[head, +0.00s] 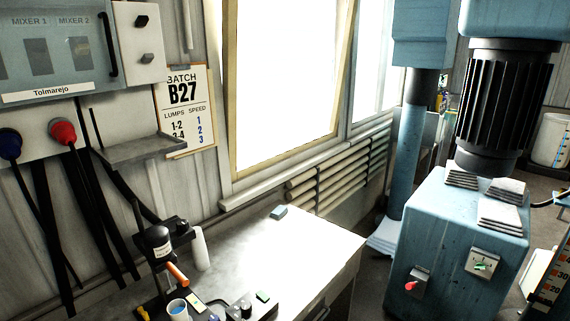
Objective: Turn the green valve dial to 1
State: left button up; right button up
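The green dial (481,266) is small and sits on a white square plate (484,259) on the front of the blue machine housing (455,235), at the lower right of the head view. Its pointer looks tilted slightly off horizontal. The scale marks on the plate are too small to read. A red switch (417,283) on a pale plate sits to its left on the same front. A batch card (187,110) on the wall reads B27, with lumps and speed columns; its speeds are 1, 2 and 3. Neither gripper shows in this view.
A pale workbench (310,254) fills the lower middle, holding a black device (160,245) with an orange handle, a cup (178,309) and a teal block (279,212). Folded cloths (502,213) lie on the housing. A blue column (408,150) and black motor (497,105) rise behind.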

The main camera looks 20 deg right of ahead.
aim_at(479, 266)
jog(key=l+z, duration=0.1)
jog(key=z, duration=0.35)
jog(key=l+z, duration=0.1)
jog(key=z, duration=0.35)
jog(key=i+l+z, duration=0.1)
jog(key=z, duration=0.75)
jog(key=i+l, duration=0.05)
